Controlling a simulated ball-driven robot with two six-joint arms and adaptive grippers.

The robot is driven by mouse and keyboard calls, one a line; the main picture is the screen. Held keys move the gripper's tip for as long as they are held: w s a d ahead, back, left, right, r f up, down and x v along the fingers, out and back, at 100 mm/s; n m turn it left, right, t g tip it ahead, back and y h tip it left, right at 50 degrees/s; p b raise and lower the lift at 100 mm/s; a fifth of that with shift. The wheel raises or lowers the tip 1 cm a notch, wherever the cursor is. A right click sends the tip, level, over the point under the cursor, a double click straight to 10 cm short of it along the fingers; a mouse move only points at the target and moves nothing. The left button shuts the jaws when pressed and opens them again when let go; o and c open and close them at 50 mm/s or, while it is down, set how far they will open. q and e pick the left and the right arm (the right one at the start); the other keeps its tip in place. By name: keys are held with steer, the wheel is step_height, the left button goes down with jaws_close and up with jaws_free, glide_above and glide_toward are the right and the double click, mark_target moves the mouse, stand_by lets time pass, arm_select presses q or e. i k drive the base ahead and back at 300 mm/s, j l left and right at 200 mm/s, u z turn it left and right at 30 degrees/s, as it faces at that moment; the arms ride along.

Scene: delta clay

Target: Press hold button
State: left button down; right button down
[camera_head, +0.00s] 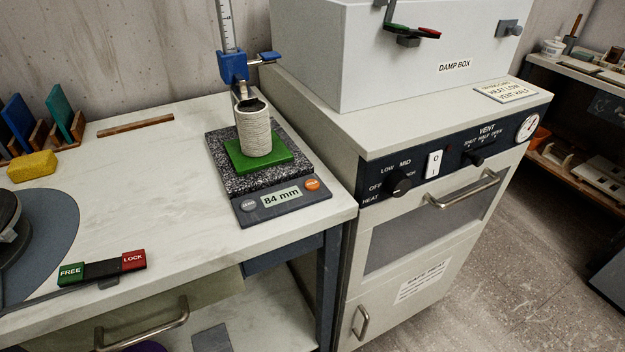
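The height gauge's dark grey base panel (285,207) lies near the bench's right front edge. Its display (281,197) reads "84 mm". A round orange button (312,184) sits right of the display, and a round grey button (248,206) sits left of it. Their lettering is too small to read surely. A ribbed, pale clay cylinder (254,132) stands upright on a green square (240,160) on the speckled plate, under the blue slider (233,67) of the ruled post. Neither of my grippers is in view.
A bench lever bar carries green FREE (71,272) and red LOCK (133,261) blocks. A round dark wheel (50,232) is at the left, near a yellow sponge (31,166). The damp box cabinet (410,150) adjoins the right. The bench between is mostly clear.

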mark_target(311, 185)
steer(key=l+u, duration=0.45)
steer(key=l, duration=1.65)
steer(key=i, duration=0.05)
